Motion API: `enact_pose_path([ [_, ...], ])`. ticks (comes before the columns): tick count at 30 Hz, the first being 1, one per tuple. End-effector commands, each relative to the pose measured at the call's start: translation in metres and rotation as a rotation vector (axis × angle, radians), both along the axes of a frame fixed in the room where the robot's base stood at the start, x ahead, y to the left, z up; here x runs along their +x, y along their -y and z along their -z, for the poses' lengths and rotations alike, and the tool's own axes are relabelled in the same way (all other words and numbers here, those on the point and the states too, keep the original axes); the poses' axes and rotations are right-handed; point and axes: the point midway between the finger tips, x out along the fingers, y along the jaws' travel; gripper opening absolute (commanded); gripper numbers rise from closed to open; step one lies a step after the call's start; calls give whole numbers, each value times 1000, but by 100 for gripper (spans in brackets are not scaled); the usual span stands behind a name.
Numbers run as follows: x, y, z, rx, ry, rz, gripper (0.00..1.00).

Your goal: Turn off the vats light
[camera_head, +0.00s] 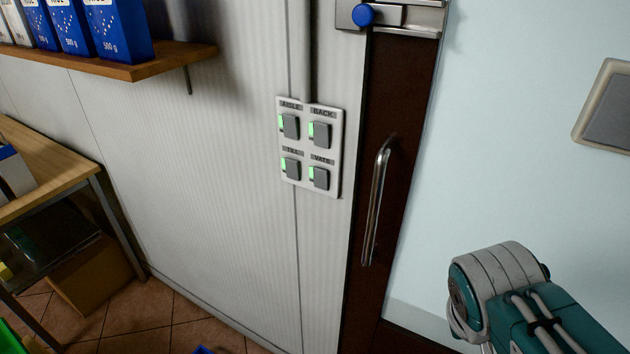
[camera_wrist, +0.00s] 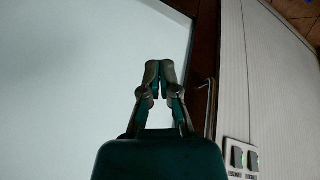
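A pale switch panel (camera_head: 336,153) on the ribbed white wall holds two rows of dark rocker switches, labelled AISLE, BACK, TILL and VATS. The VATS switch (camera_head: 320,178) is at the lower right of the panel, with green showing on its left edge. The other switches show green there too. Part of the panel (camera_wrist: 226,149) shows at the lower right of the wrist view. My gripper (camera_wrist: 160,64) has its fingertips together and appears empty, apart from the panel. Its fingers are not in the head view, where only part of my arm shows at lower right.
A dark door strip with a metal pull handle (camera_head: 376,205) stands just right of the panel. A latch with a blue knob (camera_head: 363,15) is above it. A wooden shelf (camera_head: 150,66) with blue packs is upper left, and a table (camera_head: 45,170) is left.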

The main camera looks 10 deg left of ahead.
Motion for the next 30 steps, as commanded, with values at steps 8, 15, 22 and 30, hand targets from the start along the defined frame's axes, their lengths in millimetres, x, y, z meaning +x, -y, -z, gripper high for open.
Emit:
enact_pose_path([
  [8,43,-13,4,-383,-93,-135,0],
  [15,91,-52,-5,-722,-13,-259,0],
  [22,131,-128,-16,-1006,201,-395,0],
  [30,143,-249,-19,-1218,573,-568,0],
])
